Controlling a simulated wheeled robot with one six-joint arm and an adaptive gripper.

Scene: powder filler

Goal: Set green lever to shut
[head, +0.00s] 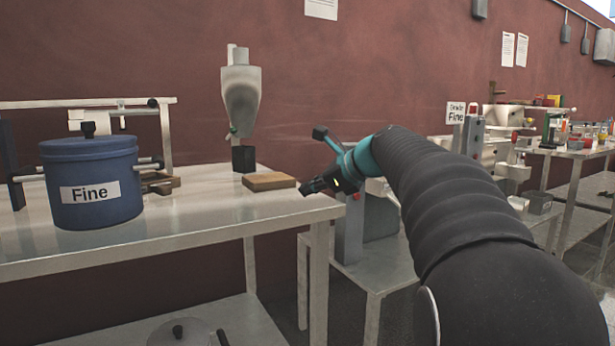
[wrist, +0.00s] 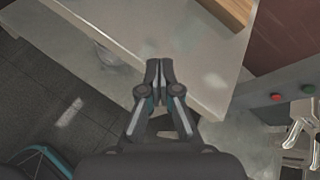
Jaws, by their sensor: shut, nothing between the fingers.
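A grey powder hopper (head: 240,95) is at the back of the near metal table. A small green part, which looks like the green lever (head: 233,133), shows at the left of its lower spout. Its exact position is too small to read. My gripper (head: 306,189) is at the table's right end, right of and below the hopper and clear of it. In the wrist view the gripper (wrist: 159,70) is shut and empty, pointing over the table corner. The hopper and lever are not in the wrist view.
A black block (head: 243,159) stands under the spout. A wooden block (head: 268,181) lies on the table (head: 200,215) near my gripper; its edge shows in the wrist view (wrist: 232,8). A blue pot labelled Fine (head: 90,185) stands left. A lower bench (head: 375,270) is at right.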

